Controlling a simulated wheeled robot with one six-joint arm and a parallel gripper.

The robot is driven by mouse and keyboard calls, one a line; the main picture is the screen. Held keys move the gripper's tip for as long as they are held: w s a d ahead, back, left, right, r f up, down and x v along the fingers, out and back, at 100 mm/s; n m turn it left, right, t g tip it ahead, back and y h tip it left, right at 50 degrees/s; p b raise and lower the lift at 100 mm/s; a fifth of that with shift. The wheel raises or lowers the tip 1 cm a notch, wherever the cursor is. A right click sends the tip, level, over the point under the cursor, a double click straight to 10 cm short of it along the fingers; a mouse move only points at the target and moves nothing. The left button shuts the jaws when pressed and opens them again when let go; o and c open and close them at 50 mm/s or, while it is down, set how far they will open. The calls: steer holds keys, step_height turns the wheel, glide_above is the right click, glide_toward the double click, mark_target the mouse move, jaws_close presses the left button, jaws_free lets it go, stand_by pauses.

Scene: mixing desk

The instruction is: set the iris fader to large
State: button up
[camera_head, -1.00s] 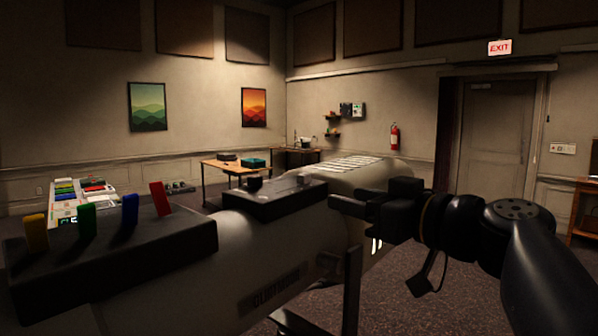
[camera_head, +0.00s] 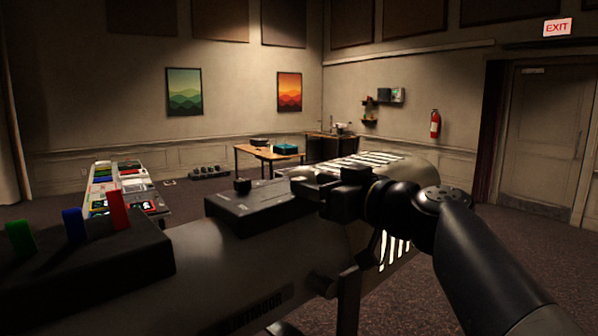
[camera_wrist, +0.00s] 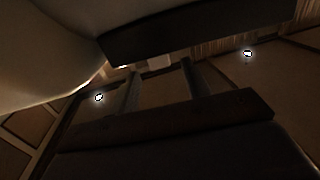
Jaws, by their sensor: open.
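A dark box with a black knob (camera_head: 242,186) standing near its left end sits on top of the large grey lamp body (camera_head: 235,262). The knob looks like the iris fader; its markings are too small to read. My gripper (camera_head: 310,190) is open and empty, at the right end of this box in the head view, to the right of the knob and apart from it. The box's right end is partly hidden behind my gripper. In the wrist view, dark bars cross the picture and the knob cannot be made out.
A second black box (camera_head: 95,262) at the left carries a green lever (camera_head: 20,238), a blue lever (camera_head: 74,226) and a red lever (camera_head: 119,210). A control desk (camera_head: 125,190) stands behind. A wooden table (camera_head: 268,157) is farther back. Carpet at the right is clear.

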mark_target(299, 179)
steer(key=shift+p+x, duration=0.65)
steer(key=shift+x, duration=1.7)
jaws_close()
